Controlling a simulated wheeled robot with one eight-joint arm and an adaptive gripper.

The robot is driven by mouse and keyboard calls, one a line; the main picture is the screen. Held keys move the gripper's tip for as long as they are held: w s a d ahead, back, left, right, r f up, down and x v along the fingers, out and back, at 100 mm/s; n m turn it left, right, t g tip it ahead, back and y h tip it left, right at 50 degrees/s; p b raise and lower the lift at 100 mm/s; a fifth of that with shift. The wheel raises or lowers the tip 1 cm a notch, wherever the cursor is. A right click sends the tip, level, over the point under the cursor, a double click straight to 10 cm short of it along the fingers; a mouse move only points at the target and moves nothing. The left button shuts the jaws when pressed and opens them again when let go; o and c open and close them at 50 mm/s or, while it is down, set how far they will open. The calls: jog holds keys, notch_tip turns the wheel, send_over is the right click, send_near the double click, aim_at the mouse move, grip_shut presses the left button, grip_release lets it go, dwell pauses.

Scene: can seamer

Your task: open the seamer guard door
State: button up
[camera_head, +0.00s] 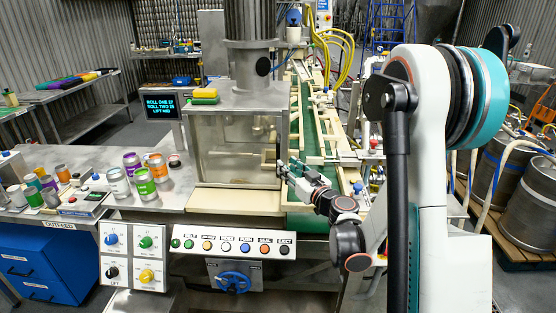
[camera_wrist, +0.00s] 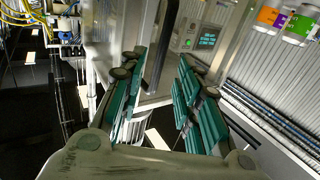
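The seamer (camera_head: 245,90) stands in the middle of the head view. Its guard door (camera_head: 225,150) is a clear panel in a metal frame at the front, and it looks closed. A dark upright bar, which looks like the door handle (camera_head: 279,160), is at the door's right edge. My gripper (camera_head: 285,170) is at that edge, in front of the bar. In the wrist view, my gripper (camera_wrist: 160,75) has its teal fingers spread wide apart. The dark handle bar (camera_wrist: 161,40) runs between the fingers towards their tips. I cannot tell whether either finger touches it.
Below the door is a button panel (camera_head: 232,244) and a blue handwheel (camera_head: 232,281). Several cans (camera_head: 145,187) stand on the counter at left, near a small screen (camera_head: 161,105). A conveyor with a green belt (camera_head: 309,130) runs right of the seamer, close to my gripper.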

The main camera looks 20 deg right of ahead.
aim_at(278, 158)
jog(key=w, duration=0.4)
jog(key=w+a, duration=0.1)
jog(key=w, duration=0.2)
jog(key=shift+w+b, duration=0.1)
jog(key=shift+b, duration=0.3)
jog(key=shift+c, duration=0.2)
grip_shut()
